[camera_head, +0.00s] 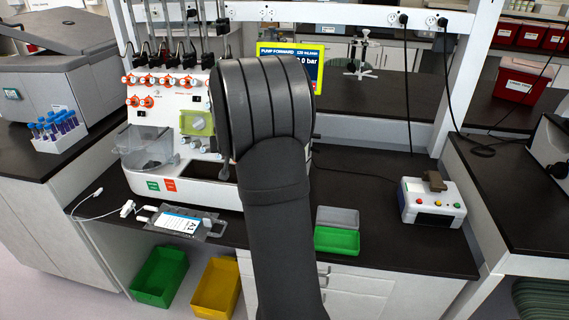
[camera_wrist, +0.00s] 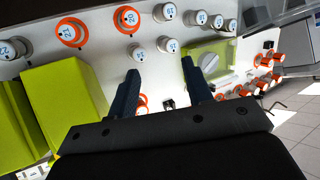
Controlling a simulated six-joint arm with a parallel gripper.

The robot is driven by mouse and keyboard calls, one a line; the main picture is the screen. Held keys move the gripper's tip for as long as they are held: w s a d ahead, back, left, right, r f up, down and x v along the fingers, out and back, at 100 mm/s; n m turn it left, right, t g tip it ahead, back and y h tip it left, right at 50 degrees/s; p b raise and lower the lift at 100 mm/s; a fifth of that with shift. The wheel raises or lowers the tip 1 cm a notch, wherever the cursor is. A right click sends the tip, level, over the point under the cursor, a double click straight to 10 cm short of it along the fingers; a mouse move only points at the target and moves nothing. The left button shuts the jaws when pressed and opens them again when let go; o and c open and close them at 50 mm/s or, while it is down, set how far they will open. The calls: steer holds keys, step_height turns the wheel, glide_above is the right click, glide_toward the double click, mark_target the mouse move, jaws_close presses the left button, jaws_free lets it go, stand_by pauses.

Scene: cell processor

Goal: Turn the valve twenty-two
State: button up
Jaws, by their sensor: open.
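The cell processor (camera_head: 175,110) has a white panel with several round valve knobs. In the wrist view two orange-ringed knobs sit at the upper left; one reads like 21 (camera_wrist: 70,32), and the number on the other knob (camera_wrist: 127,18) is too small to read surely. Several white knobs with blue numbers (camera_wrist: 165,12) run along the top. My gripper (camera_wrist: 158,69) is open and empty, with two dark fingers pointing at the panel near two white knobs. In the head view my arm hides it.
A yellow-green block (camera_wrist: 62,100) stands out at the left of the wrist view, near the fingers. A yellow-green pump part (camera_wrist: 208,62) is on their right. In the head view a green tray (camera_head: 337,240) and a button box (camera_head: 432,203) stand on the dark bench (camera_head: 385,250).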

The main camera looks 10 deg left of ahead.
steer(key=s+d+f+m+t+h, duration=0.1)
steer(key=s+d+f+t+h, duration=0.15)
steer(key=s+d, duration=0.4)
steer(key=s+d+f+m+t+h, duration=0.1)
steer(key=s+d+h, duration=0.2)
steer(key=d, duration=0.7)
steer(key=x, duration=1.7)
steer(key=c, duration=1)
steer(key=shift+m, duration=0.3)
